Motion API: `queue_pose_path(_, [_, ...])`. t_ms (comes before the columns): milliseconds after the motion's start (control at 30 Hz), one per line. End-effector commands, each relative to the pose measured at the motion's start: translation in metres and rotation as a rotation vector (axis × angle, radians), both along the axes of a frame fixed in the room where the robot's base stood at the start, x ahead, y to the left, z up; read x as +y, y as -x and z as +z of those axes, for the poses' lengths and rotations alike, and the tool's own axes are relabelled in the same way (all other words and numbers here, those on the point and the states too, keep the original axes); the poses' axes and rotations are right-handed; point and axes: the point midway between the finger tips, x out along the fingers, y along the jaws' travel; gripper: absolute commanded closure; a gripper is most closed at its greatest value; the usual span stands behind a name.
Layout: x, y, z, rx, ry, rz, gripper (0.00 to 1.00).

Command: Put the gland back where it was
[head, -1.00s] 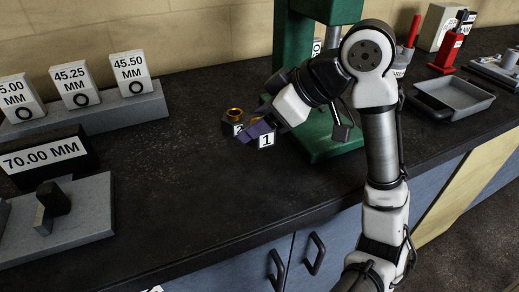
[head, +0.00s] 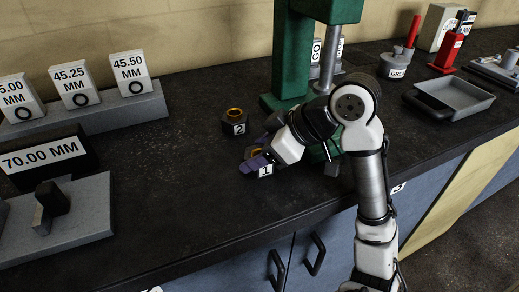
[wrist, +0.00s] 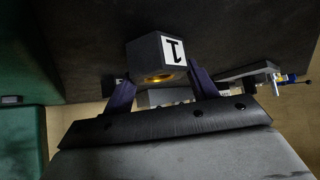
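A dark gland block marked 1 (head: 265,171), with a brass-coloured ring in its top, is held between the purple fingers of my gripper (head: 257,160). In the wrist view, my gripper (wrist: 160,88) has one finger on each side of the gland (wrist: 152,56), and its label and brass opening show. I cannot tell whether its base touches the bench. A similar dark block marked 2 (head: 236,124), also with a brass ring, stands on the bench behind and left of my gripper, apart from it.
A green press-like stand (head: 290,60) rises behind my arm, with a cylinder marked GO (head: 317,50) by it. Size-marked boxes (head: 132,72) stand on a grey ledge at left, near a 70.00 MM block (head: 45,155). A grey tray (head: 455,98) lies at right. The left-centre bench (head: 170,185) is clear.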

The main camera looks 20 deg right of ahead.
Motion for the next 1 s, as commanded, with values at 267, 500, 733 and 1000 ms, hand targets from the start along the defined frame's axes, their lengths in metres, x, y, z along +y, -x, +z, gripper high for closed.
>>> queue_pose_path(267, [0.0,0.0,0.0,0.001,0.001,0.0,0.2])
queue_pose_path(500, [0.0,0.0,0.004,0.001,0.001,0.0,0.2])
queue_pose_path(733, [-0.019,0.017,0.028,-0.001,0.002,-0.002,0.2])
queue_pose_path(1000, [-0.049,0.045,0.068,0.001,0.003,-0.004,0.2])
